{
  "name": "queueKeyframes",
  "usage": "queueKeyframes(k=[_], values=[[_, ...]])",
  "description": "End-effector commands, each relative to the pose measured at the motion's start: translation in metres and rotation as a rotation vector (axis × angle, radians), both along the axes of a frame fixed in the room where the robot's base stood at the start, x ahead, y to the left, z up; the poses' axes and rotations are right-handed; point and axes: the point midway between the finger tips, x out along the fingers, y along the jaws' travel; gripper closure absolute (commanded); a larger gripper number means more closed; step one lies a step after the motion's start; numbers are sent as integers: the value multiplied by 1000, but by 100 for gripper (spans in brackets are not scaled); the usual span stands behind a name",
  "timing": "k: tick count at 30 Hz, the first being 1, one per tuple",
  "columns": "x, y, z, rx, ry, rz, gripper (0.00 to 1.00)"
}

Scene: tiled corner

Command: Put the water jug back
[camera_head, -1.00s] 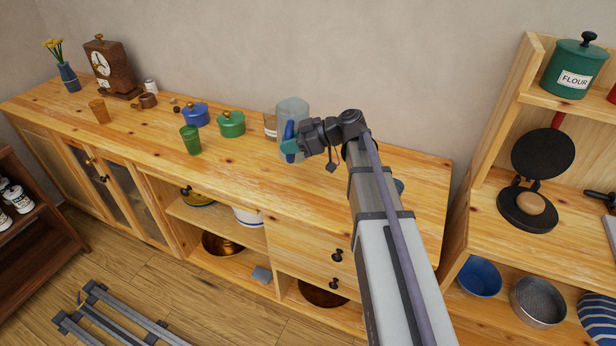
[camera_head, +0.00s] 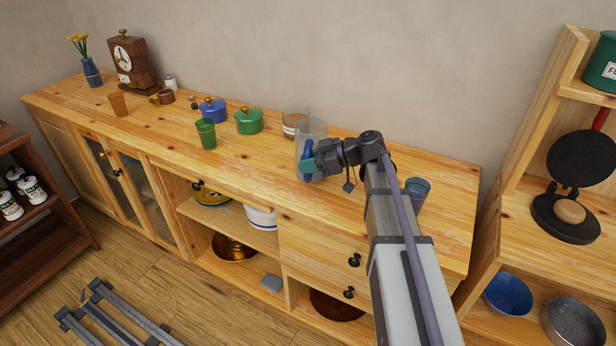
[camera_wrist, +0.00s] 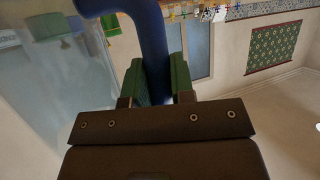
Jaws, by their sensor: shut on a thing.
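The water jug (camera_head: 316,131) is clear glass with a blue handle. It stands upright at the sideboard's (camera_head: 150,132) right part in the head view; I cannot tell whether its base touches the top. My gripper (camera_head: 309,164) is at the jug's near side, shut on the blue handle. In the wrist view the blue handle (camera_wrist: 150,40) passes between the green fingers of my gripper (camera_wrist: 158,78), with the clear jug wall (camera_wrist: 50,75) at the left.
A glass jar (camera_head: 295,117) stands just behind the jug. A blue glass (camera_head: 417,190) stands to the right, partly behind my arm. A green pot (camera_head: 249,122), a blue pot (camera_head: 213,110) and a green glass (camera_head: 206,133) stand to the left. A shelf unit (camera_head: 520,150) rises at the right.

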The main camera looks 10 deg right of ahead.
Motion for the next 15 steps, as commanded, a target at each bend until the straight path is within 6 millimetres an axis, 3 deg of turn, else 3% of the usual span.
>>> queueKeyframes(k=[1, 7, 8, 15], values=[[0, 0, -15, 1, 0, 0, 100], [0, 0, -11, -2, 2, 0, 100], [0, 0, -11, -3, 3, -1, 75], [0, 0, -11, -2, 2, 0, 52]])
